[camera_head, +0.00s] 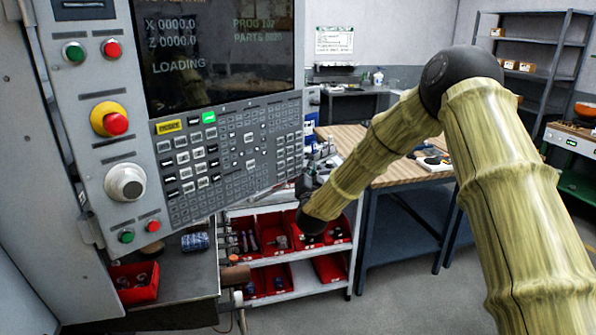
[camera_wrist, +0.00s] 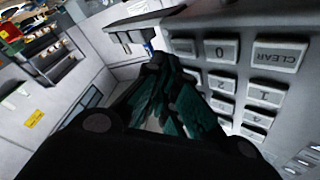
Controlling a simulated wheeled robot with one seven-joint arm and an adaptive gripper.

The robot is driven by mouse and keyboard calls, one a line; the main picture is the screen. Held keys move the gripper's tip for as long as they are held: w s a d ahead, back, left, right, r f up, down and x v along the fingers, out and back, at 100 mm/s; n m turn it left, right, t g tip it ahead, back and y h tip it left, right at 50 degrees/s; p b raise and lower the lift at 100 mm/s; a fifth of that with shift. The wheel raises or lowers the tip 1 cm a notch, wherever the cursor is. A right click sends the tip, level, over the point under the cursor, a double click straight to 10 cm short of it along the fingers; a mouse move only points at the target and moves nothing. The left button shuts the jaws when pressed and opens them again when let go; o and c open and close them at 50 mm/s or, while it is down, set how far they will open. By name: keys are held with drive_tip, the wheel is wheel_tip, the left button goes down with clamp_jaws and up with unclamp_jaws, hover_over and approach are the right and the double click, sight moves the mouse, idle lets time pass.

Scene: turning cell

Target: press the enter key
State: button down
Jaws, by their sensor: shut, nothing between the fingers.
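The control panel's key field (camera_head: 232,158) sits below the screen in the head view. In the wrist view its keypad shows close up and turned over, with a CLEAR key (camera_wrist: 279,55), a 0 key (camera_wrist: 220,50) and other number keys. I cannot read an enter key in either view. My gripper (camera_wrist: 160,62) is shut and empty, its dark green-black fingers beside the keypad's edge in the wrist view. The fingers hide part of the keys, and I cannot tell whether they touch the panel. In the head view my arm ends at the panel's right side.
The screen (camera_head: 220,60) reads LOADING. A yellow-ringed red button (camera_head: 112,121), a white dial (camera_head: 125,183) and small red and green buttons line the panel's left. A cart with red bins (camera_head: 275,240) stands below, and a wooden-topped bench (camera_head: 400,172) behind my arm.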

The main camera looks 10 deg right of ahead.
drive_tip(key=s+d, duration=0.1)
drive_tip(key=s, duration=0.1)
drive_tip(key=s+d, duration=0.1)
drive_tip(key=s, duration=0.1)
drive_tip(key=shift+s+d+b, duration=0.1)
drive_tip(key=shift+d+b, duration=0.25)
idle(0.5)
